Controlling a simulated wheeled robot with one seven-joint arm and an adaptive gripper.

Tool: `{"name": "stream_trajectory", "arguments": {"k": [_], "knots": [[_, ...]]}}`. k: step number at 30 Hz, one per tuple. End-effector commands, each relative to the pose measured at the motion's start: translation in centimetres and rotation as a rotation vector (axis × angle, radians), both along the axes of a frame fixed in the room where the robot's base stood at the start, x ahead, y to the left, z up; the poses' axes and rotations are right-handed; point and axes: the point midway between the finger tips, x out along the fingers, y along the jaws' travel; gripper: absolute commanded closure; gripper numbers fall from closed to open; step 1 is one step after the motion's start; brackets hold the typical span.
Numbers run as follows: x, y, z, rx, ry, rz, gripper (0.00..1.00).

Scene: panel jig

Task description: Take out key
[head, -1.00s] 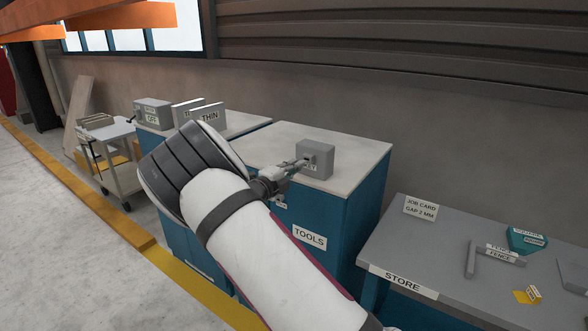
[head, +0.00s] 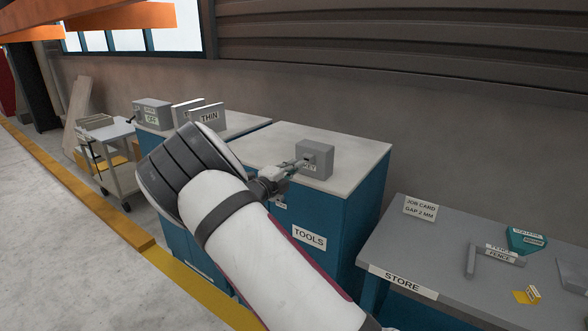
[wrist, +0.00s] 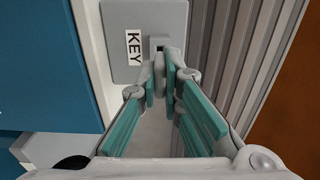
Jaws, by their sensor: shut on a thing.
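A grey box (head: 318,158) stands on the pale top of the tools cabinet in the head view. In the wrist view the same box (wrist: 117,14) carries a label reading KEY. My gripper (wrist: 164,60) points at the box's face, its teal-padded fingers nearly together at the tips. It is shut on a small grey piece (wrist: 158,44), seemingly the key, at a dark slot beside the label. The fingertips hide most of it, and I cannot tell how far it sits in the slot.
The blue tools cabinet (head: 335,218) has free top space around the box. To the left are plates marked THIN (head: 207,117) and another grey box (head: 152,112). At right, the store table (head: 385,250) bears a job card (head: 420,208) and fence pieces (head: 499,254).

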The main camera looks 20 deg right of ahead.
Motion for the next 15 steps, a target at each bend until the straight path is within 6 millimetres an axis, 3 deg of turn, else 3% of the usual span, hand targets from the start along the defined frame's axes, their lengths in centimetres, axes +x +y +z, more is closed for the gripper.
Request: {"name": "stream_trajectory", "arguments": {"k": [15], "knots": [[0.53,-0.66,0.0,0.001,-0.001,0.0,1.0]]}}
